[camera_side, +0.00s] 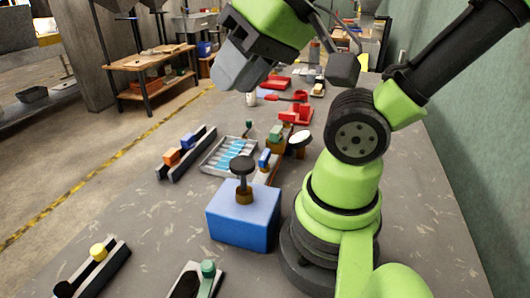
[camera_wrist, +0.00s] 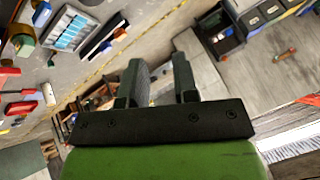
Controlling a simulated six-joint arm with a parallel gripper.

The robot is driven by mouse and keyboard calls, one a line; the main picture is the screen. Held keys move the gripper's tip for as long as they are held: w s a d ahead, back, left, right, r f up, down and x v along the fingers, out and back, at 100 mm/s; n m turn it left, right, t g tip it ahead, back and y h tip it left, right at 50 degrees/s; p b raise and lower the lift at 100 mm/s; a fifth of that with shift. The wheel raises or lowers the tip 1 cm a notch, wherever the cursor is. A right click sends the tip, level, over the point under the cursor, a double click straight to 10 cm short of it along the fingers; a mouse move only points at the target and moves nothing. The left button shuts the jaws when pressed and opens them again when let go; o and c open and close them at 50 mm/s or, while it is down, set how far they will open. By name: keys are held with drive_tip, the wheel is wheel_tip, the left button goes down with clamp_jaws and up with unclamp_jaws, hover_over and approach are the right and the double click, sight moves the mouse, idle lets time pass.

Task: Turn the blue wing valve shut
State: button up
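A small blue handle (camera_side: 264,158), which looks like the blue wing valve, sits on a brass-coloured body in the middle of the table, just behind the large blue box. It is small here, so how far it is turned cannot be told. In the side view my gripper (camera_side: 238,68) is high above the table, well clear of the valve.
The blue box (camera_side: 243,218) bears a black round knob (camera_side: 242,166) on a brass stem. A tray with blue strips (camera_side: 226,156), a green-topped fitting (camera_side: 275,133) and a white-topped knob (camera_side: 300,139) crowd the valve. Sliders on rails (camera_side: 187,150) stand left. Red parts (camera_side: 297,113) lie farther back.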

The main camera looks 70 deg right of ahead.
drive_tip(key=shift+o, duration=1)
drive_tip(key=w+d+f+m+g+h, duration=0.2)
drive_tip(key=w+d+f+m+g, duration=0.1)
drive_tip(key=d+f+m, duration=0.2)
drive_tip(key=d+m, duration=0.1)
drive_tip(key=d, duration=0.1)
drive_tip(key=shift+w+d+m+g, duration=0.3)
drive_tip(key=shift+w+d+m, duration=0.05)
drive_tip(key=shift+d+m, duration=0.05)
drive_tip(key=m+g, duration=0.4)
drive_tip(key=m, duration=0.3)
approach(265, 154)
drive_tip(key=shift+s, duration=0.15)
wheel_tip(265, 154, down, 9)
drive_tip(key=shift+f, duration=0.1)
clamp_jaws()
